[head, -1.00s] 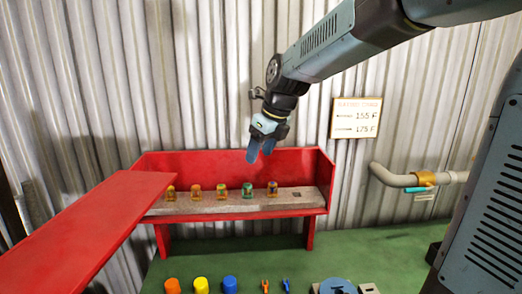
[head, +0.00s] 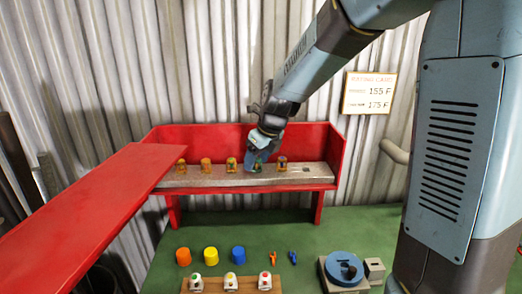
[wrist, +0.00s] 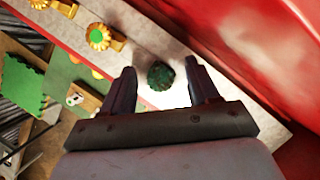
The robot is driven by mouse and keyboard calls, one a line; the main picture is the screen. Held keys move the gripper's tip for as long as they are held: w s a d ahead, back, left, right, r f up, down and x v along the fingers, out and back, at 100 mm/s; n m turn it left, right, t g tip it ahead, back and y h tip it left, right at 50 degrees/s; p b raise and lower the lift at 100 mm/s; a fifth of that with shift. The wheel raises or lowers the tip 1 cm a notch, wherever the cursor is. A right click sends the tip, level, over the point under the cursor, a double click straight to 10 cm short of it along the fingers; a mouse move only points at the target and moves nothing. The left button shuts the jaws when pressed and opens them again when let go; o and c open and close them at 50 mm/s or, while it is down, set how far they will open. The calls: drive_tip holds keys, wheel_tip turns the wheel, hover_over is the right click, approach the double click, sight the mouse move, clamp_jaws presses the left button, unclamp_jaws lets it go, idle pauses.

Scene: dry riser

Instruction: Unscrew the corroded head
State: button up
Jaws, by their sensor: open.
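The corroded head is a dark green, rough, round piece (wrist: 160,76) in the wrist view, on the grey ledge (head: 200,181) inside the red box. My gripper (wrist: 162,80) is open, with one finger on each side of the green head. I cannot tell whether the fingers touch it. In the head view my gripper (head: 258,158) comes down over the fourth place in the row and mostly hides the green head. Amber heads (head: 205,165) stand to its left and another (head: 282,162) stands close to its right.
The red box back wall (head: 220,137) rises close behind the row. A red panel (head: 95,215) juts out at the left. On the green bench are orange, yellow and blue cups (head: 210,254), small clips, a wooden rack (head: 232,285) and a blue round fixture (head: 343,267). A rating card (head: 369,93) hangs behind.

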drive_tip(key=shift+w+a+f, duration=0.1)
drive_tip(key=shift+f, duration=0.3)
clamp_jaws()
drive_tip(key=shift+n+g+y, duration=0.4)
drive_tip(key=shift+n+g, duration=0.1)
drive_tip(key=shift+n, duration=1.1)
drive_tip(key=shift+n+g, duration=0.4)
drive_tip(key=shift+n, duration=0.9)
drive_tip(key=shift+w+d+n+g+y, duration=0.15)
drive_tip(key=shift+n+g, duration=0.1)
drive_tip(key=shift+n, duration=0.35)
drive_tip(key=shift+s+d+n+g+y, duration=0.15)
drive_tip(key=shift+n+g, duration=0.1)
drive_tip(key=shift+n, duration=0.35)
drive_tip(key=n+g, duration=0.1)
drive_tip(key=n, duration=0.2)
drive_tip(key=shift+a, duration=0.15)
